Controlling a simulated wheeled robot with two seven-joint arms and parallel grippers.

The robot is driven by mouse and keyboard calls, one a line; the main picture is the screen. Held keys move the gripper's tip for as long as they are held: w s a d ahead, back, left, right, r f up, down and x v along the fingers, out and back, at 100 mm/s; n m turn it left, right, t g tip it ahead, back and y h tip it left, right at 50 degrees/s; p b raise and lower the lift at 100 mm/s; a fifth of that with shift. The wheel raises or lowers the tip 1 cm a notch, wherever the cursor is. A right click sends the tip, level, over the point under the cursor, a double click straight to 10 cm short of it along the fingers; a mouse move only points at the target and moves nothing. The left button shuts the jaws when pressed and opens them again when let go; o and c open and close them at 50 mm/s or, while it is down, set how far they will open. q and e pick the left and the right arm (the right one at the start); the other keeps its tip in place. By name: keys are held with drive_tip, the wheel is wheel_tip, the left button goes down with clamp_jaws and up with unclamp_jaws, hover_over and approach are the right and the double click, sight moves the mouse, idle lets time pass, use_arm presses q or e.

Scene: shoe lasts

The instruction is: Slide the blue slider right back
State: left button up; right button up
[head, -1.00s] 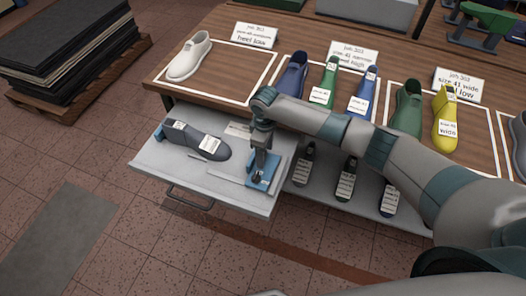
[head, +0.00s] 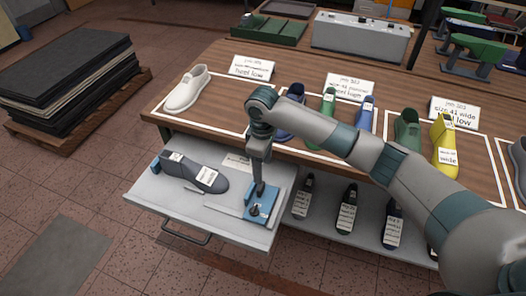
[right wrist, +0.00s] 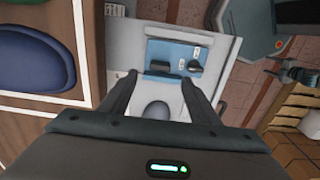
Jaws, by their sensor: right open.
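The blue slider piece (head: 262,208) sits at the right end of the pulled-out grey drawer (head: 218,222). In the right wrist view it is a blue plate (right wrist: 158,72) with a dark block, a dark knob and small white labels. A dark grey shoe last (head: 192,173) with white labels lies left of it in the drawer. A small blue piece (head: 156,164) is at the drawer's left end. My right gripper (head: 259,188) points down above the slider. Its fingers (right wrist: 160,88) are apart with nothing held between them. My left gripper is not in view.
The wooden table (head: 225,85) behind the drawer holds a white shoe (head: 187,90), coloured lasts and white cards. Dark lasts stand on a lower shelf (head: 320,215) to the right. Stacked dark sheets (head: 65,75) lie on a pallet at left. The floor before the drawer is clear.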

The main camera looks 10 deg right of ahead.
wheel_tip(320, 180, up, 8)
drive_tip(key=b, duration=0.1)
drive_tip(key=shift+f, duration=0.15)
drive_tip(key=shift+s+f, duration=0.1)
idle(0.4)
